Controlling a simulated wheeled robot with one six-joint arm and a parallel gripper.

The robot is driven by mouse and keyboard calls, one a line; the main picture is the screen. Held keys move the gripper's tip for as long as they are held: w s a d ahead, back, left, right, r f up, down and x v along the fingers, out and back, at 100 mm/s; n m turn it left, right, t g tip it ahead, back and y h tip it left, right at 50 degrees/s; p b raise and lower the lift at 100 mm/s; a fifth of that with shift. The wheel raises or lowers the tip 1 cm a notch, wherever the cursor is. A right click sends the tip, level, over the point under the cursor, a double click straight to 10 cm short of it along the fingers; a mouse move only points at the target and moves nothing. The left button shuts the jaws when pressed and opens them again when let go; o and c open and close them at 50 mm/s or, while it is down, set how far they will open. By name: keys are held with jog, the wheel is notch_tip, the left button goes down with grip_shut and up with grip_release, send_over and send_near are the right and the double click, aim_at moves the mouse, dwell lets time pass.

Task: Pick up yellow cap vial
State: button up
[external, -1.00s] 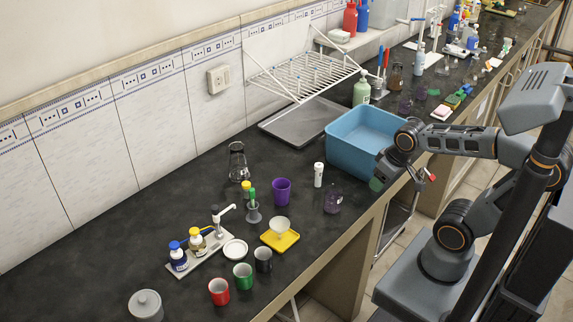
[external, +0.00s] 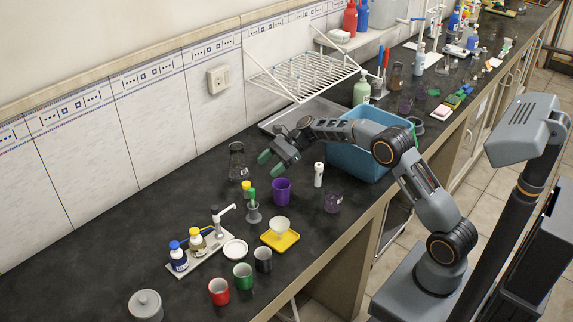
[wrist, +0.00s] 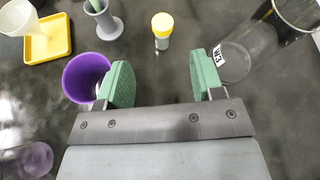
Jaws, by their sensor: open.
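The yellow cap vial (external: 246,187) stands upright on the dark bench, between the flask and the purple cup. In the wrist view the vial (wrist: 162,30) lies ahead of my fingers, a little beyond their tips and between their lines. My gripper (external: 269,162) is open and empty, above the bench and to the upper right of the vial. In the wrist view its green fingers (wrist: 164,82) are spread wide, with nothing between them.
The purple cup (wrist: 86,76) is close by my left finger, and the glass flask (wrist: 236,62) is by the right one. A grey holder with a green item (external: 253,212) stands near the vial. The blue basin (external: 350,160) is behind my arm.

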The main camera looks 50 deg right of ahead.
aim_at(247, 191)
jog(key=shift+w+d+f+m+y, duration=0.2)
jog(key=shift+d+f+m, duration=0.2)
jog(key=shift+f, duration=0.15)
jog(key=shift+w+d+f+m+y, duration=0.2)
jog(key=shift+d+f+m, duration=0.15)
jog(key=shift+f, duration=0.2)
jog(key=shift+a+f, duration=0.2)
jog(key=shift+f, duration=0.05)
jog(key=shift+x, duration=5.55)
jog(key=shift+s, duration=0.2)
jog(key=c, duration=1)
